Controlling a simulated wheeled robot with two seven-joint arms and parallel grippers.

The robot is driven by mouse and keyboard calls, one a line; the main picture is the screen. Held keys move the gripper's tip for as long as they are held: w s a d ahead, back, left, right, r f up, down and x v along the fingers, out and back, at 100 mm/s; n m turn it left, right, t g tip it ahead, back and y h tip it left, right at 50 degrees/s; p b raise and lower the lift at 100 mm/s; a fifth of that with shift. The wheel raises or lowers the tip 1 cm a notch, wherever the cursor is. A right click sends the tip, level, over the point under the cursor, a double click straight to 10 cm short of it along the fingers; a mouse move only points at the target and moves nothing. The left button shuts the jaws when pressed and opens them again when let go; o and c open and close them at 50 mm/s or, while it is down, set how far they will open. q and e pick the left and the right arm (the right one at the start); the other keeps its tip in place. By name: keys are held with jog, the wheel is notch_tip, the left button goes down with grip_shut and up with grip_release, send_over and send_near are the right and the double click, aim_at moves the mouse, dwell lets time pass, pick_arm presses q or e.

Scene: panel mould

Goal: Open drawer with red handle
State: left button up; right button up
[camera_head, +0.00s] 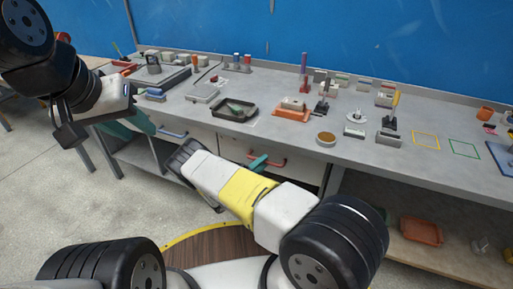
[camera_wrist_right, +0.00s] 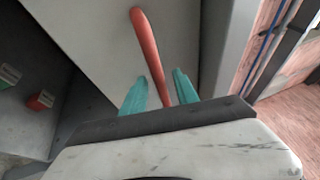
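The drawer with the red handle (camera_head: 280,163) is under the workbench, and its front (camera_head: 300,170) looks flush with the bench. In the right wrist view the red handle (camera_wrist_right: 150,50) runs between the two teal fingers of my right gripper (camera_wrist_right: 160,90). The fingers stand apart with gaps beside the handle, so the gripper is open around it. In the head view my right gripper (camera_head: 258,161) is at the handle, its arm hiding part of the drawer. My left gripper (camera_head: 130,122) is at the left, near the bench's front edge, away from the red handle; its finger gap is unclear.
A drawer with a blue handle (camera_head: 172,133) is to the left. The workbench top (camera_head: 270,135) carries a black tray (camera_head: 234,110), an orange tray (camera_head: 292,114), a brown round dish (camera_head: 326,138) and several tools. An orange bin (camera_head: 421,231) sits on the lower shelf at right.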

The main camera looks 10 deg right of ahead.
jog(key=shift+w+d+r, duration=0.1)
jog(key=shift+w+d, duration=0.2)
jog(key=shift+d, duration=0.15)
jog(key=shift+c, duration=0.5)
grip_shut()
dwell(0.6)
